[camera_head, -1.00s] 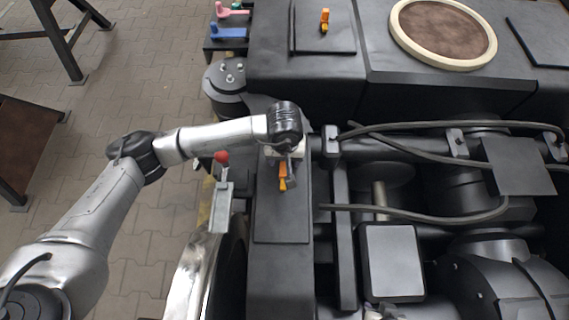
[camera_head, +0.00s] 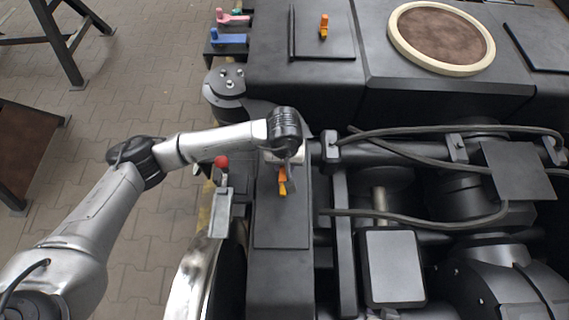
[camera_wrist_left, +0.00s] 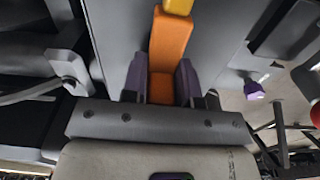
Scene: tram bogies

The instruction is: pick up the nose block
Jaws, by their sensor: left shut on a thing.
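The nose block, an orange piece with a yellow end (camera_head: 282,188), is over the dark panel at the near left of the bogie. My left gripper (camera_head: 283,172) reaches down to it from above. In the left wrist view the orange block (camera_wrist_left: 170,45) stands between the purple-tipped fingers of my left gripper (camera_wrist_left: 161,84), which is shut on it. The yellow end points away from the gripper. I cannot tell whether the block touches the panel. My right gripper is not in view.
A similar orange piece (camera_head: 324,26) stands on the far panel. A red-knobbed lever (camera_head: 221,162) is just left of my gripper. Black hoses (camera_head: 420,215) and pipes lie to the right. Pink (camera_head: 233,16) and blue (camera_head: 229,38) pieces sit at the far left edge.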

